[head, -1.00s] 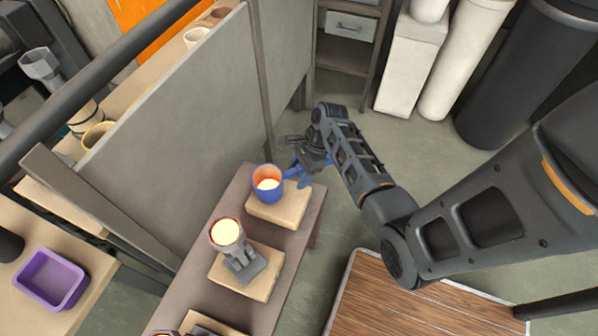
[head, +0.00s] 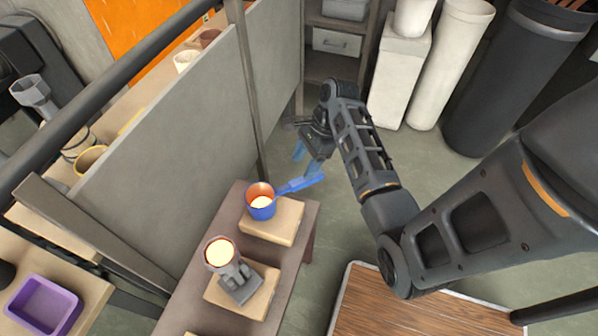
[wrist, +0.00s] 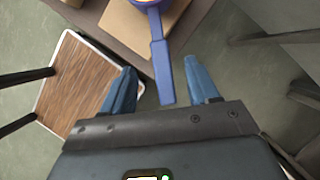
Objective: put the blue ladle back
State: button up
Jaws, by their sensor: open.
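The blue ladle (head: 262,205) stands on a wooden block (head: 281,224) on the narrow bench, its bowl glowing orange inside. Its handle sticks out to the right, past the block. My gripper (head: 307,158) is open and empty, above and behind the handle in the head view. In the wrist view, the ladle's handle (wrist: 162,70) points down toward the gap between the two blue fingers of my gripper (wrist: 163,88), its end apart from both. Part of the bowl is cut off at the top of the wrist view.
A grey ladle (head: 221,254) with glowing contents stands on another block nearer the front of the bench (head: 213,224). A grey partition (head: 190,125) runs along the bench's left side. A wood-topped platform (head: 400,305) lies at the lower right. White cylinders (head: 455,60) stand behind.

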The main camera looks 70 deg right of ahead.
jog(key=shift+s+d+r, duration=0.1)
jog(key=shift+s+r, duration=0.05)
jog(key=shift+r, duration=0.3)
jog(key=s+a+f+n+t+h, duration=0.1)
jog(key=s+a+n+t+h, duration=0.2)
jog(key=a+n, duration=0.4)
jog(key=s+a+f+n+h, duration=0.1)
jog(key=s+a+n+h, duration=0.2)
jog(key=s+a+n, duration=0.4)
jog(key=s+a+r+n+t+y, duration=0.1)
jog(key=s+a+r+n+t, duration=0.1)
jog(key=r, duration=0.6)
jog(key=s+a+r+n+t, duration=0.2)
jog(key=a+r+n+t, duration=0.2)
jog(key=a+r+n, duration=0.2)
jog(key=s+a+r+n+t+y, duration=0.1)
jog(key=a+r+n, duration=0.3)
jog(key=r, duration=0.6)
jog(key=shift+s+a+r+n+t+y, duration=0.15)
jog(key=shift+s+a+n+t+y, duration=0.15)
jog(key=shift+s+a+t, duration=0.5)
jog(key=shift+w+d, duration=0.1)
jog(key=shift+w, duration=0.15)
